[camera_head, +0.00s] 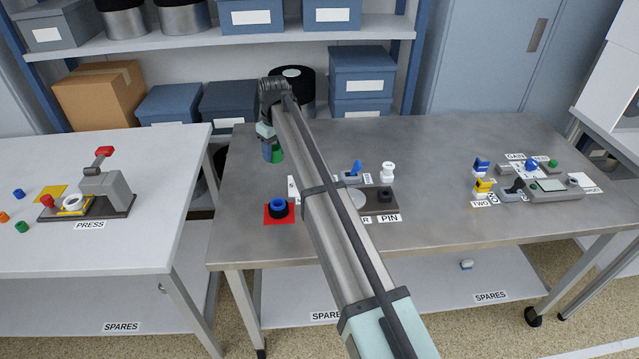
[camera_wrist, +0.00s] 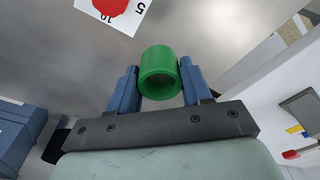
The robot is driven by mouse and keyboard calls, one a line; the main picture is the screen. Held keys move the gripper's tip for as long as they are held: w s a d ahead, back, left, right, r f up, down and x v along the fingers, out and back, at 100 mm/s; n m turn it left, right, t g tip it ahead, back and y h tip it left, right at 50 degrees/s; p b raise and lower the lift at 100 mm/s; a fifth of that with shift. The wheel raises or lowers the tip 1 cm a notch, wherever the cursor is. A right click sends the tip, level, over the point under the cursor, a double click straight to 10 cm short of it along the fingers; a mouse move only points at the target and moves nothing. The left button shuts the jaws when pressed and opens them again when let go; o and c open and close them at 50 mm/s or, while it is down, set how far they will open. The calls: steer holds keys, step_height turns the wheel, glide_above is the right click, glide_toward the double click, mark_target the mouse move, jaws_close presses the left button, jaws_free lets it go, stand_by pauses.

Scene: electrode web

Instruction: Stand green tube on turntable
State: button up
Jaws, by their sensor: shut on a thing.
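My gripper (camera_head: 270,151) is at the left back of the grey metal table. It is shut on the green tube (camera_head: 278,156), which shows beside the blue fingers. In the wrist view the green tube (camera_wrist: 160,75) sits between the two blue fingers, one on each side, with its open end facing the camera. I cannot identify the turntable for certain. A red disc (camera_wrist: 108,5) on a white card with numbers shows at the top of the wrist view, cut off by the edge. My arm hides the middle of the table in the head view.
A black ring with blue inside (camera_head: 279,206) stands on a red square at the front left. Right of my arm are a block by the PIN label (camera_head: 390,217), a white piece (camera_head: 388,172) and a blue lever (camera_head: 355,168). A press (camera_head: 103,190) stands on the left table.

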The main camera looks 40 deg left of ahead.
steer(key=w+d+r, duration=0.1)
steer(key=w+d, duration=0.3)
steer(key=w, duration=0.2)
step_height(320, 180, up, 2)
steer(key=m, duration=0.3)
glide_above(351, 189)
steer(key=a, duration=0.1)
steer(key=shift+m+t, duration=0.3)
steer(key=shift+m, duration=0.2)
steer(key=shift+s+d+f, duration=0.55)
steer(key=shift+f, duration=1.2)
steer(key=shift+s+d+f, duration=0.55)
steer(key=shift+s+f, duration=0.05)
steer(key=shift+f, duration=1.15)
steer(key=shift+s+d+f, duration=0.55)
steer(key=shift+f, duration=1.2)
steer(key=o, duration=1)
steer(key=shift+f, duration=0.1)
